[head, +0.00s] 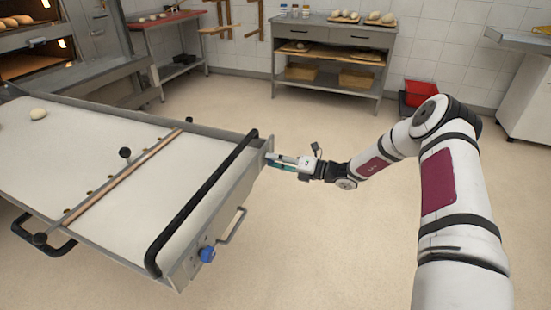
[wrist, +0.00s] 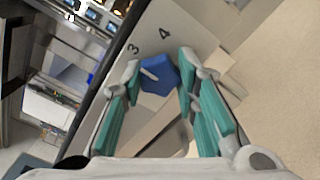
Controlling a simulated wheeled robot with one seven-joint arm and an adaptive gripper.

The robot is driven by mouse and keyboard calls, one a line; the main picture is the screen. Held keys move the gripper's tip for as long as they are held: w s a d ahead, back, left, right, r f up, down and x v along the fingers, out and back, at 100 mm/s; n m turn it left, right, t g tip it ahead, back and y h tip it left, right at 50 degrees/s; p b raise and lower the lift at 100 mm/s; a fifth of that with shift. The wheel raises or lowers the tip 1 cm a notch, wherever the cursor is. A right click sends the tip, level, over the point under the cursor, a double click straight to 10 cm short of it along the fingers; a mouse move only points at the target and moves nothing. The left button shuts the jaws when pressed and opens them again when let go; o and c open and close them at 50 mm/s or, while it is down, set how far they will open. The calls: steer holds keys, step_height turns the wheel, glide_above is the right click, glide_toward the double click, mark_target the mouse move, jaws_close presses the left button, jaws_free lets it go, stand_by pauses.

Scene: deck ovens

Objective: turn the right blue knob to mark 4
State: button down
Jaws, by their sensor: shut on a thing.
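The right blue knob (wrist: 160,76) sits on a grey panel (wrist: 178,32) with the printed marks 3 and 4 above it. A short white line on the knob points to the left and slightly up, nearer the 3 than the 4. My gripper (wrist: 158,82) is shut on the knob, with one teal-padded finger on each side. In the head view my gripper (head: 272,160) is at the far end of the loader's end panel and hides this knob. Another blue knob (head: 207,254) shows at the near end of the same panel.
The loader (head: 100,210) has a pale belt, a black bar handle (head: 200,205) along its end and a metal handle (head: 233,226) by the panel. A dough ball (head: 39,113) lies on it. A bench (head: 330,35) stands behind.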

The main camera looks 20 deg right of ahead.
steer(key=m, duration=1.1)
steer(key=shift+s+f+p, duration=0.1)
steer(key=shift+f+p, duration=0.05)
steer(key=shift+p, duration=0.25)
steer(key=shift+m, duration=0.4)
steer(key=c, duration=1.2)
jaws_free()
steer(key=v, duration=1.2)
